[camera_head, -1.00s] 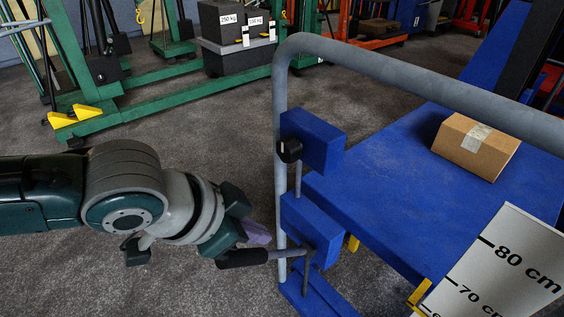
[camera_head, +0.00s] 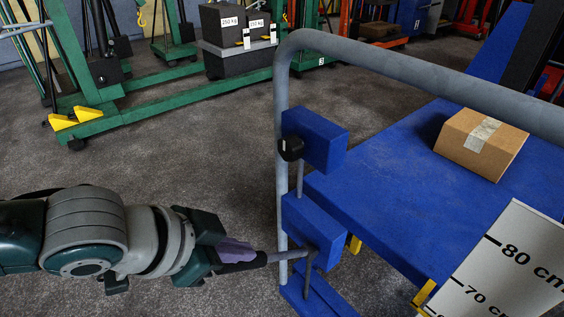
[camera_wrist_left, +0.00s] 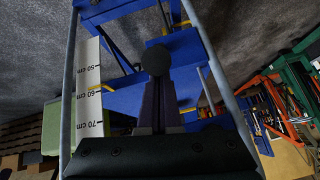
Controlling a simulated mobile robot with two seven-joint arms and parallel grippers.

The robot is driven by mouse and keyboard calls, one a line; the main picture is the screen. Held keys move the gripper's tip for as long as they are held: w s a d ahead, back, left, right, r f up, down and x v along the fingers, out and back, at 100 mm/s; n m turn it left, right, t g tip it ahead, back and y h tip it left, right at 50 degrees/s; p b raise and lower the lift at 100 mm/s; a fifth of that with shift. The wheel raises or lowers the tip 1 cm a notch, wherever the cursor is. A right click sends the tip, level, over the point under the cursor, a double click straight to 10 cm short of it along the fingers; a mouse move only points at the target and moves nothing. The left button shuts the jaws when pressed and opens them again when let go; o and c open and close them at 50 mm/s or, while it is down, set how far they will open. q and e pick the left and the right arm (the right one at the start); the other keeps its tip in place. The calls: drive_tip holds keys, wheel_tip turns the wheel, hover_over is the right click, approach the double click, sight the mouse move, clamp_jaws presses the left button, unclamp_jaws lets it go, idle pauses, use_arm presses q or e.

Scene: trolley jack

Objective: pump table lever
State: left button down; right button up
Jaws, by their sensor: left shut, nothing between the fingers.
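The pump lever (camera_head: 285,256) is a grey rod with a black grip, sticking out to the left from the lower blue block of the lift table. It slopes slightly down toward its grip. My left gripper (camera_head: 237,250) is shut and empty, its purple fingers just above and against or very near the grip; contact cannot be told. In the left wrist view the shut fingers (camera_wrist_left: 158,105) point at a dark round end (camera_wrist_left: 155,61), apparently the lever's grip. The blue table top (camera_head: 380,180) carries a cardboard box (camera_head: 482,144). My right gripper is out of view.
A grey tube handle (camera_head: 282,150) rises beside the lever. A black knob (camera_head: 291,148) sits on the upper blue block. A height scale board (camera_head: 510,262) stands at the lower right. Green lifting gear (camera_head: 160,105) stands behind; the floor between is clear.

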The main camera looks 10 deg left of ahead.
use_arm(q)
drive_tip(key=s+a+f+t+h+b, duration=0.2)
drive_tip(key=s+f+b, duration=0.1)
drive_tip(key=f+b, duration=0.4)
drive_tip(key=s+a+f+t+h+b, duration=0.2)
drive_tip(key=f+t+b, duration=0.1)
drive_tip(key=f+b, duration=0.4)
drive_tip(key=shift+s+a+f+b, duration=0.2)
drive_tip(key=shift+s+a+b, duration=0.15)
drive_tip(key=shift+b, duration=0.85)
drive_tip(key=shift+s, duration=0.1)
wheel_tip(320, 180, up, 5)
drive_tip(key=d+p, duration=0.1)
drive_tip(key=p, duration=0.3)
drive_tip(key=f+p+v, duration=0.1)
drive_tip(key=p+v, duration=0.2)
drive_tip(key=v, duration=0.7)
drive_tip(key=shift+t, duration=0.3)
drive_tip(key=shift+s, duration=0.15)
